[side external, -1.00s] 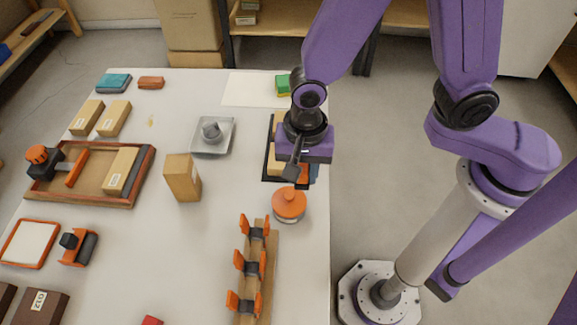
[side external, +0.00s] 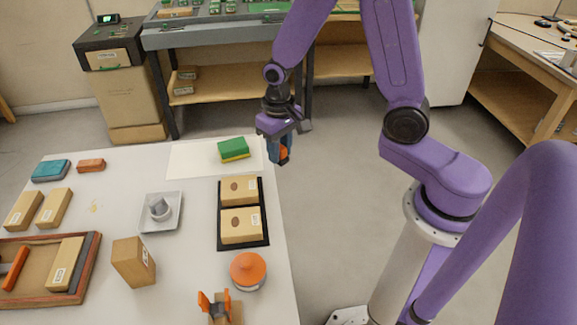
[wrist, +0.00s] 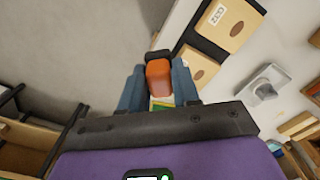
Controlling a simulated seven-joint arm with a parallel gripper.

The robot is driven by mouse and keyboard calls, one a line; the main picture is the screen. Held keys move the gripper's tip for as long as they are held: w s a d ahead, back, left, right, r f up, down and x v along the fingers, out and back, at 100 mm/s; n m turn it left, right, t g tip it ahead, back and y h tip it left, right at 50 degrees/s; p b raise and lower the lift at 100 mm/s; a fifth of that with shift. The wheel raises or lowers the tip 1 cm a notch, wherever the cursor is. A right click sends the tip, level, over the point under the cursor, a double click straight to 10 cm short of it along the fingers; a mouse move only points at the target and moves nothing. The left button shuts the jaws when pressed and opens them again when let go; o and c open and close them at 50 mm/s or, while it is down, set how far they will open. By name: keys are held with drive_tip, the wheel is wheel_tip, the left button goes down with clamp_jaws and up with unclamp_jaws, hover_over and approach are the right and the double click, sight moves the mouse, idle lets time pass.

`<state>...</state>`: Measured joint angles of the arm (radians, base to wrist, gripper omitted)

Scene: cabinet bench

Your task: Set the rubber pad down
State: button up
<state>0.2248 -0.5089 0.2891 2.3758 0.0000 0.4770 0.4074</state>
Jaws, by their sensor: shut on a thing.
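My gripper (side external: 282,153) hangs at the back right edge of the white table, just right of the white sheet (side external: 190,158). Its blue fingers are shut on an orange block with a dark end, which I take to be the rubber pad (wrist: 159,76). In the wrist view the block sits between the fingers, with grey floor beyond it. In the side view only a small orange part shows between the fingers. The block appears held up, clear of the table. A green and yellow sponge (side external: 233,149) lies on the sheet, left of my gripper.
A black tray (side external: 243,183) with two tan boxes lies in front of the sheet. A grey dish (side external: 175,216), an upright tan box (side external: 134,262) and an orange-lidded pot (side external: 248,270) stand nearby. The sheet's left part is bare. A workbench (side external: 210,38) stands behind.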

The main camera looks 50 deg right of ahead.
drive_tip(key=shift+n, duration=0.7)
drive_tip(key=d, duration=0.4)
drive_tip(key=shift+w+d+r, duration=0.15)
drive_tip(key=shift+w, duration=0.05)
idle(0.4)
drive_tip(key=w+a+f+m, duration=0.1)
drive_tip(key=w+f+m, duration=0.2)
drive_tip(key=w, duration=0.3)
drive_tip(key=w+f+m, duration=0.3)
drive_tip(key=w+f, duration=0.1)
drive_tip(key=w, duration=0.2)
drive_tip(key=w+a+f+m, duration=0.1)
drive_tip(key=w+f+m, duration=0.2)
drive_tip(key=w, duration=0.3)
drive_tip(key=shift+w+a+f, duration=0.3)
drive_tip(key=shift+f, duration=0.35)
drive_tip(key=shift+w+f, duration=0.15)
drive_tip(key=shift+f, duration=1.55)
drive_tip(key=shift+f, duration=0.1)
